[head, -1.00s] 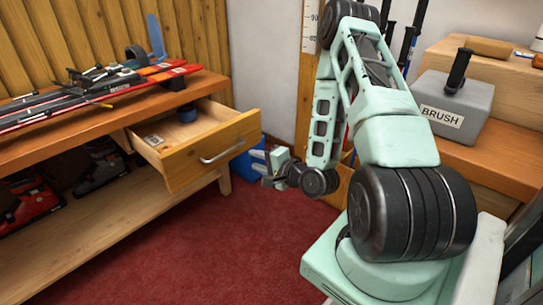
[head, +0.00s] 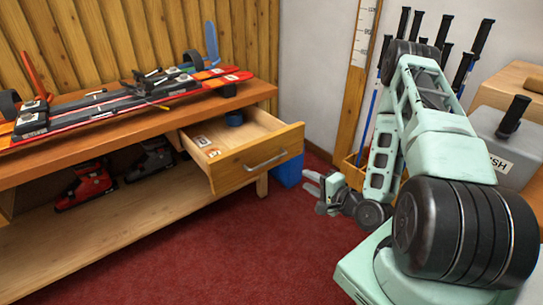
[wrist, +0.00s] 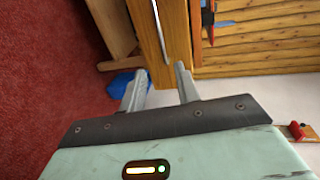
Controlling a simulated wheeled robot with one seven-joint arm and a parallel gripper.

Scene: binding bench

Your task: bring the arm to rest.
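My gripper (head: 311,184) hangs in the air at the end of my folded arm, to the lower right of the open drawer in the head view. In the wrist view its two fingers (wrist: 163,72) stand apart with nothing between them. The wooden drawer (head: 257,158) is pulled out from the bench. Its front and metal handle also show in the wrist view (wrist: 157,30), beyond the fingers. I cannot tell the exact distance between fingers and drawer.
Skis with bindings (head: 110,105) lie on the bench top (head: 95,148). Boots (head: 88,187) stand on the shelf below. A blue bin (head: 288,171) sits beside the drawer. Ski poles (head: 467,62) and a grey brush box (head: 503,150) are at the right. Red carpet (head: 215,250) is clear.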

